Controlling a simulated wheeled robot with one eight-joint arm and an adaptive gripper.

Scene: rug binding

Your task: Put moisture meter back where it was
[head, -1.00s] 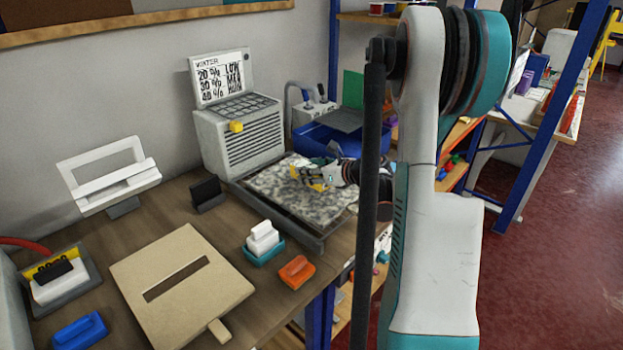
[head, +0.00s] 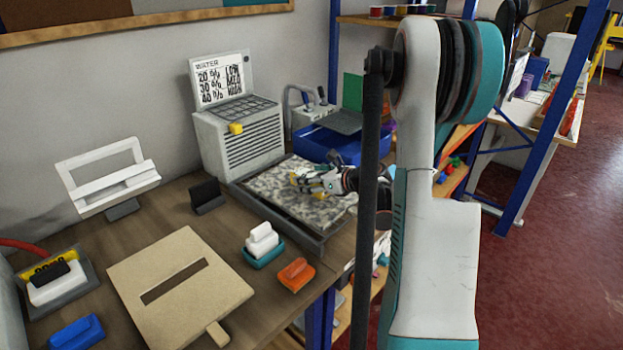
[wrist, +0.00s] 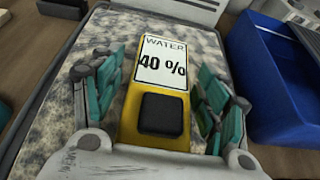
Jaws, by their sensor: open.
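The moisture meter (wrist: 160,75) is a yellow block with a black pad and a white screen reading "WATER 40 %". It lies on the speckled grey rug sample (wrist: 62,95), which also shows in the head view (head: 275,185). My gripper (wrist: 162,85) is open in the wrist view, one teal-and-grey finger on each side of the meter, with visible gaps. In the head view my gripper (head: 305,183) is low over the rug sample and hides most of the meter.
The dark tray (head: 272,222) holds the rug sample. A vented grey unit (head: 240,140) with a percentage card stands behind. A blue bin (head: 330,143) is behind right.

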